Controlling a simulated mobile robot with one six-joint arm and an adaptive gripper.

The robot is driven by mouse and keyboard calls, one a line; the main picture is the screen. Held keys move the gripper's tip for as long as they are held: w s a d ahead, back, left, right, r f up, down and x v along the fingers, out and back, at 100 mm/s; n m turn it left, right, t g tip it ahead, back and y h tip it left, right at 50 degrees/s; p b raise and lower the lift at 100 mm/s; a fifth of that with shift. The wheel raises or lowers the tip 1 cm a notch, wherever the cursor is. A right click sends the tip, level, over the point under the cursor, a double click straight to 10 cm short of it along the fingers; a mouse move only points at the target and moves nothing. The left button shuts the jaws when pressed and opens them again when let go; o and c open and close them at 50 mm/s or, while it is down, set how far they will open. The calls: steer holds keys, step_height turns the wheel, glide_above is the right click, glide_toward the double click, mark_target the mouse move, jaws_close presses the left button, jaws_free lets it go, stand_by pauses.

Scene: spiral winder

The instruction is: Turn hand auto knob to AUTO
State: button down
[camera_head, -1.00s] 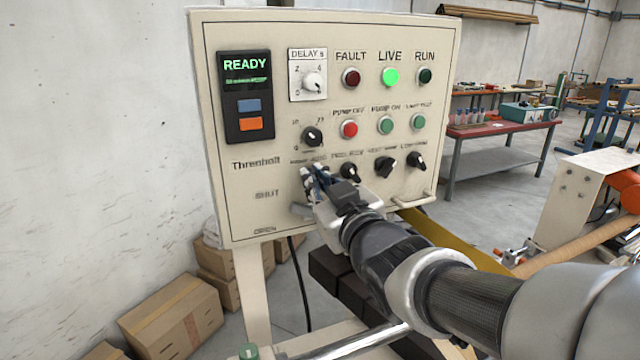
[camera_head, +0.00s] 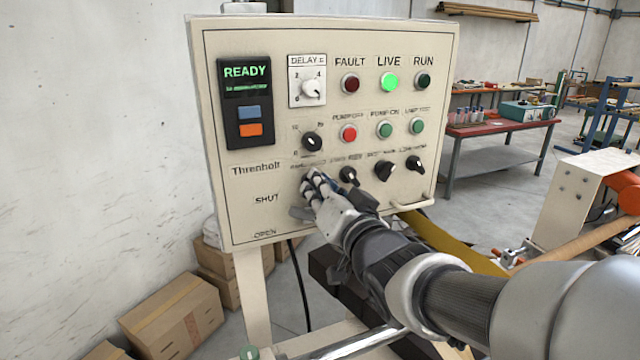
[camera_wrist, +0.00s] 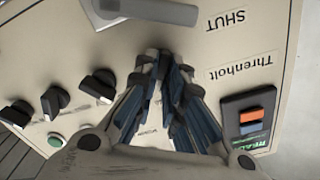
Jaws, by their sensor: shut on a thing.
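A cream control panel (camera_head: 275,190) stands in front of me. My gripper (camera_head: 315,184) is at the leftmost position of its lower row of selector knobs. In the wrist view, the blue-padded fingers (camera_wrist: 165,65) come together at the panel face, shut on the hand auto knob. The fingers hide nearly all of that knob, so I cannot tell which way its pointer faces. The small label above it is too blurred to read.
Three black selector knobs, the nearest (camera_head: 348,176), lie to the right in the same row. A black threshold dial (camera_head: 312,141) is above. A grey lever (camera_wrist: 100,28) by the SHUT label is close to the gripper. A handle bar (camera_head: 412,202) sticks out at lower right.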

steer(key=shift+m, duration=0.4)
steer(key=c, duration=1.7)
jaws_free()
steer(key=shift+s, duration=0.1)
steer(key=v, duration=0.7)
steer(key=shift+s+d, duration=0.1)
steer(key=shift+d, duration=0.1)
